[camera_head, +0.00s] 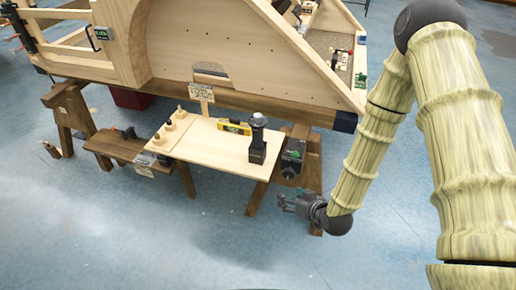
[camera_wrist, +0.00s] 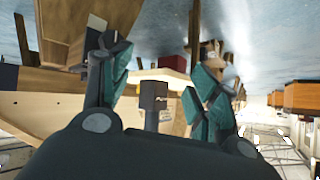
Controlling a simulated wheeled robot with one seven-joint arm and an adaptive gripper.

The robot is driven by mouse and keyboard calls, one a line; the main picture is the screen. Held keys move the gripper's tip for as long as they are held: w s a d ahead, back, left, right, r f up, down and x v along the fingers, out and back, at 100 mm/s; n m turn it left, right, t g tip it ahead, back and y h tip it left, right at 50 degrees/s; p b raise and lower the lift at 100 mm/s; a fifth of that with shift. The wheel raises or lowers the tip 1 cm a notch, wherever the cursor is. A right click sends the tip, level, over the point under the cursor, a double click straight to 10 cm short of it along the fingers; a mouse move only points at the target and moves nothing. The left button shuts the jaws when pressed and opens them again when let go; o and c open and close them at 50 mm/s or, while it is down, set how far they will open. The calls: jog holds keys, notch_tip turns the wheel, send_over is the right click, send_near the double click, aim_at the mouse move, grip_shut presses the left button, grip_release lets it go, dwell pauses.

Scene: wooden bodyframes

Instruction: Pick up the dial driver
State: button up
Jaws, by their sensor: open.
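A dark upright tool with a wider base and a grey rounded top (camera_head: 258,138) stands near the right end of a pale work board (camera_head: 208,150). It looks like the dial driver, but I cannot be sure. My gripper (camera_head: 283,201) is open and empty, below and right of the board in the picture, apart from the tool. In the wrist view my gripper (camera_wrist: 160,82) has its teal-padded fingers spread. A dark block-headed shape (camera_wrist: 153,97) shows between them, probably the same tool; its lower part is hidden by my gripper body.
A yellow level (camera_head: 235,127) and wooden pegs (camera_head: 181,113) are on the board. A black-and-green device (camera_head: 292,157) is right of it. A small sign (camera_head: 202,92) stands behind. The large wooden frame (camera_head: 200,45) fills the back. Blue floor (camera_head: 180,230) in front is clear.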

jog(key=w+a+r+n+t+y+b, duration=0.25)
jog(key=w+r, duration=0.25)
jog(key=w, duration=0.3)
jog(key=n+t+y+b, duration=0.1)
jog(key=t+y+b, duration=0.2)
send_near(261, 133)
jog(key=w, duration=0.2)
jog(key=x, duration=0.4)
jog(key=shift+a+f+p, duration=0.15)
jog(key=shift+a+p, duration=0.1)
jog(key=shift+p, duration=0.05)
jog(key=shift+s+a+x, duration=0.1)
jog(key=shift+a+x, duration=0.05)
jog(key=shift+x, duration=1.4)
jog(key=shift+s+a+x, duration=0.1)
jog(key=shift+a+x, duration=0.05)
jog(key=shift+x, duration=1.4)
jog(key=c, duration=1.3)
